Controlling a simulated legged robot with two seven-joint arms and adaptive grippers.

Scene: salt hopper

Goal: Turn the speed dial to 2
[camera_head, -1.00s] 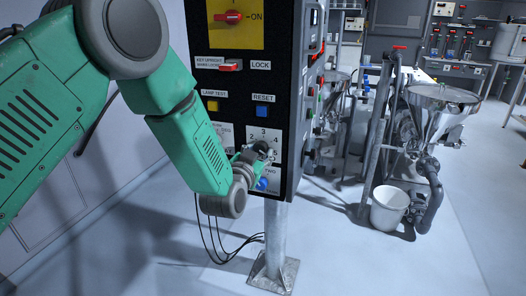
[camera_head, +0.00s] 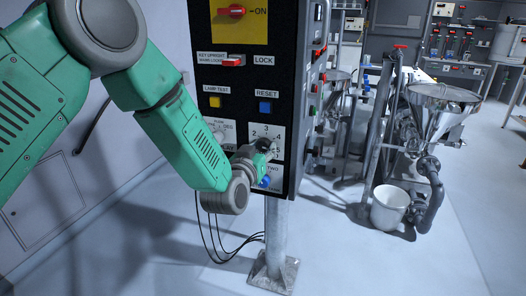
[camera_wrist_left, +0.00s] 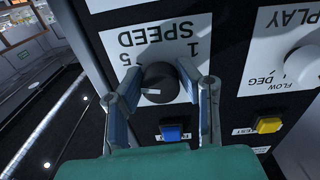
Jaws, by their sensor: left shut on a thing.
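The black speed dial (camera_wrist_left: 160,82) sits on a white plate, which reads upside down in the left wrist view with "SPEED", "5" and "1" visible. A white mark on the dial points to the lower left there; the numeral beside it is hidden. My left gripper (camera_wrist_left: 160,90) is shut on the dial, one finger on each side. In the head view the left gripper (camera_head: 258,153) is at the dial plate (camera_head: 258,132), where "2", "3" and "4" show above it. The dial is largely hidden there. My right gripper is not in view.
Above the speed plate are the blue reset button (camera_head: 265,107) and yellow lamp test button (camera_head: 214,102). The flow display knob (camera_wrist_left: 303,66) is beside it. A blue button (camera_head: 263,182) sits just below my gripper. Steel hoppers (camera_head: 442,97) and a white bucket (camera_head: 389,206) stand at right.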

